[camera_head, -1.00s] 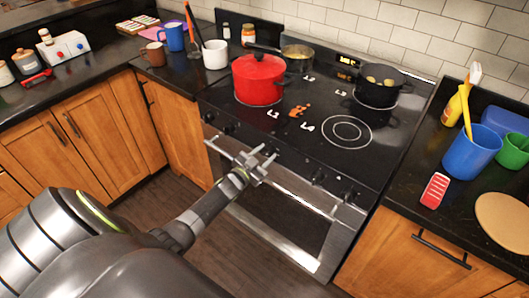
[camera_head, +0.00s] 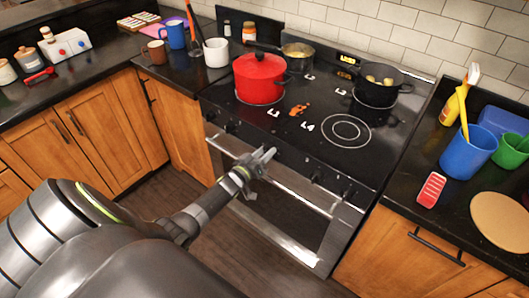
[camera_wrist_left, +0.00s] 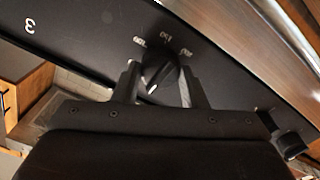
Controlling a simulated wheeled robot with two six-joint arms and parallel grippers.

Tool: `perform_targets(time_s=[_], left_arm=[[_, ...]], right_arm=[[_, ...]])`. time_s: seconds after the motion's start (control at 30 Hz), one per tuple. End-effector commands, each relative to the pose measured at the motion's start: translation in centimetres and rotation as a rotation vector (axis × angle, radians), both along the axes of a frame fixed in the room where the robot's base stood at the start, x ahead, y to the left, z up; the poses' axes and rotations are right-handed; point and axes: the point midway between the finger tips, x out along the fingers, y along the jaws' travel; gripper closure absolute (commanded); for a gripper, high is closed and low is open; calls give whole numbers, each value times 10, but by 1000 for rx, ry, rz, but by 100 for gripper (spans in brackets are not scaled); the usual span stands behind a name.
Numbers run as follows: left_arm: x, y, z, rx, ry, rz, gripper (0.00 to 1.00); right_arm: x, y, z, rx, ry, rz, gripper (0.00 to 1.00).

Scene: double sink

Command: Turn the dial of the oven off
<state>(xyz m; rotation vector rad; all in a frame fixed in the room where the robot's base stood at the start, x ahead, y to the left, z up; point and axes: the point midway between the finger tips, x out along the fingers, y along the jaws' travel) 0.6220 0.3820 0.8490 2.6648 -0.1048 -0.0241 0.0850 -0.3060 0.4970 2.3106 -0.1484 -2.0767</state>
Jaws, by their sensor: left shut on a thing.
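The oven (camera_head: 318,209) is a steel range with a black cooktop and a row of black dials along its front edge. My left gripper (camera_head: 268,155) is at the middle of that row. In the left wrist view a round black dial (camera_wrist_left: 160,68) with a pale pointer mark sits between the two fingers of my left gripper (camera_wrist_left: 159,77), which is shut on it. White lettering shows on the panel around the dial. In the head view the gripper hides this dial. My right gripper is not in view.
Another dial (camera_wrist_left: 288,145) is close on the right in the left wrist view. The oven handle (camera_head: 290,183) runs just below the dials. A red pot (camera_head: 259,78) and a black pot (camera_head: 376,88) stand on the cooktop. A blue cup (camera_head: 467,151) is on the right counter.

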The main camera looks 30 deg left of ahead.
Motion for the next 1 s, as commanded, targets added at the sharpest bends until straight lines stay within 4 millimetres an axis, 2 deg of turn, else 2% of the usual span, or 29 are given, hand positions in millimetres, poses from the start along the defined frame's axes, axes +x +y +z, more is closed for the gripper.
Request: perform_targets(time_s=[0.67,0.7,0.83,1.0], left_arm=[[-1,0,-2,-65,9,1,84],[-1,0,-2,-65,9,1,59],[-1,0,-2,-65,8,1,42],[0,0,-1,-64,6,0,40]], right_arm=[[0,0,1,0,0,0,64],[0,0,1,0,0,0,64],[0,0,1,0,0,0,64],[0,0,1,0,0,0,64]])
